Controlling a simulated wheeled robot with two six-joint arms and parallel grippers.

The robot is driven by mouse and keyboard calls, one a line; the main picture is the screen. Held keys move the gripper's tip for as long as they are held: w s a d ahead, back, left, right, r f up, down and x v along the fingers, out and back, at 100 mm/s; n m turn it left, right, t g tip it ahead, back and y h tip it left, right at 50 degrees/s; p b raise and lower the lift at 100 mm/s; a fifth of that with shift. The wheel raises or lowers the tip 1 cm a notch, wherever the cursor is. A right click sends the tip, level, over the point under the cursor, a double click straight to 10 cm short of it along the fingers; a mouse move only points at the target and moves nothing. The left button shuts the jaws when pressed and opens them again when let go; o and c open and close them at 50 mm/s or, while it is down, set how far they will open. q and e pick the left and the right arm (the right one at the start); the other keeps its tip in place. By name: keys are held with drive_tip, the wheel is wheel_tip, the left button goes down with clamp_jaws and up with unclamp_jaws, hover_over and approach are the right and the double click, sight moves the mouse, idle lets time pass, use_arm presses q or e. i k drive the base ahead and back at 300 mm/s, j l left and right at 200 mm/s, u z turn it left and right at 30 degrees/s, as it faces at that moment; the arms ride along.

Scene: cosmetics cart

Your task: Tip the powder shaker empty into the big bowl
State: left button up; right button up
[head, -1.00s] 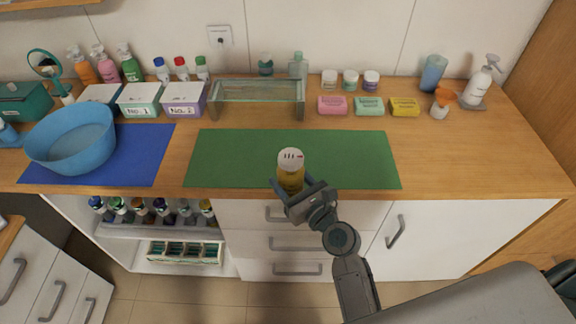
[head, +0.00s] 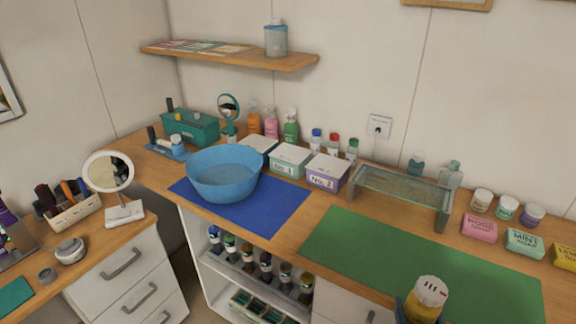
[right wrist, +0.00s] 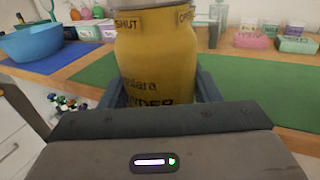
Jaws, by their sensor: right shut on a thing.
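The powder shaker (head: 427,299) is a yellow jar with a white perforated top, at the bottom right of the head view. In the right wrist view the shaker (right wrist: 157,60) stands upright, with "SHUT" and "OPEN" marked near its top. My right gripper (right wrist: 155,95) is shut on it, near the front edge of the green mat. The big bowl (head: 223,174) is blue and stands on the blue mat, left of the shaker; part of it shows in the right wrist view (right wrist: 32,44). Its visible inside looks empty. My left gripper is not in view.
The green mat (head: 400,255) is bare apart from the shaker's area. A glass riser (head: 402,188) stands behind it. Lidded boxes (head: 290,160) stand right of the bowl. A round mirror (head: 108,172) stands on the left counter. A shelf (head: 230,55) hangs above.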

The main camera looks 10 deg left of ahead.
sight(228, 173)
drive_tip(key=i+j+u, duration=0.2)
drive_tip(key=u, duration=0.25)
drive_tip(key=i+j+u, duration=0.1)
drive_tip(key=i+u, duration=0.15)
drive_tip(key=u, duration=0.25)
drive_tip(key=i, duration=0.35)
